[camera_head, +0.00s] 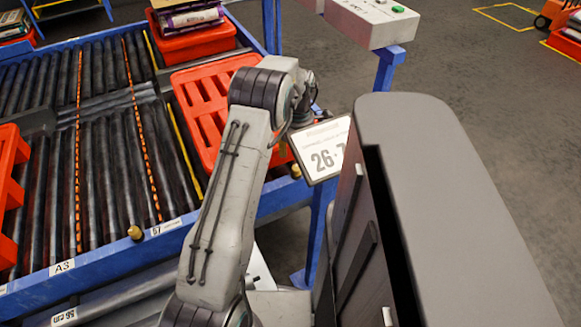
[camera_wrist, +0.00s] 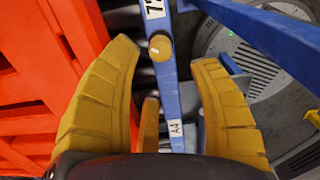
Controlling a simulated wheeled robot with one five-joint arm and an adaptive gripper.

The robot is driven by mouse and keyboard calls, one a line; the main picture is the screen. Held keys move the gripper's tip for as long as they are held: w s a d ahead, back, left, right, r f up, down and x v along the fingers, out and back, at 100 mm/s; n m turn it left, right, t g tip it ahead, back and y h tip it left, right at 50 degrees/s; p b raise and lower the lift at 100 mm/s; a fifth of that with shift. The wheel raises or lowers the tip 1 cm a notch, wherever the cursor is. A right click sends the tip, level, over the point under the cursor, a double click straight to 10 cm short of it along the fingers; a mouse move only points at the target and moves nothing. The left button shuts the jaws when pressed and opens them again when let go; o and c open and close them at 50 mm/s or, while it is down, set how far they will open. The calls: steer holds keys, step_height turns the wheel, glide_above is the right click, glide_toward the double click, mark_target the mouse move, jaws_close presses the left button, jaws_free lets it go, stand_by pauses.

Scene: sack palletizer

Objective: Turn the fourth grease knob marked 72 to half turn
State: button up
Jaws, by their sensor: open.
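In the wrist view, a yellow-brown grease knob (camera_wrist: 161,47) sits on the blue conveyor rail just below a white label (camera_wrist: 154,9) that seems to read 72, partly cut off. A small pale mark shows on its round face. My gripper (camera_wrist: 164,58) is open, its two yellow fingers on either side of the knob with a gap to each; it holds nothing. In the head view, a knob (camera_head: 296,171) shows on the rail just below my wrist, and my gripper is mostly hidden behind the arm. Another knob (camera_head: 135,232) stands beside a label reading 67.
A red crate (camera_head: 203,113) lies on the rollers close to my arm; its red slats (camera_wrist: 25,85) fill the wrist view's left. A label A4 (camera_wrist: 175,128) is on the rail. Grey floor (camera_head: 490,130) is open at right.

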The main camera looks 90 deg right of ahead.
mark_target(296, 169)
steer(key=shift+f+n, duration=0.15)
steer(key=shift+n, duration=0.35)
steer(key=shift+f, duration=0.3)
steer(key=shift+f+b, duration=0.3)
steer(key=shift+f, duration=3.05)
steer(key=shift+c, duration=0.2)
jaws_close()
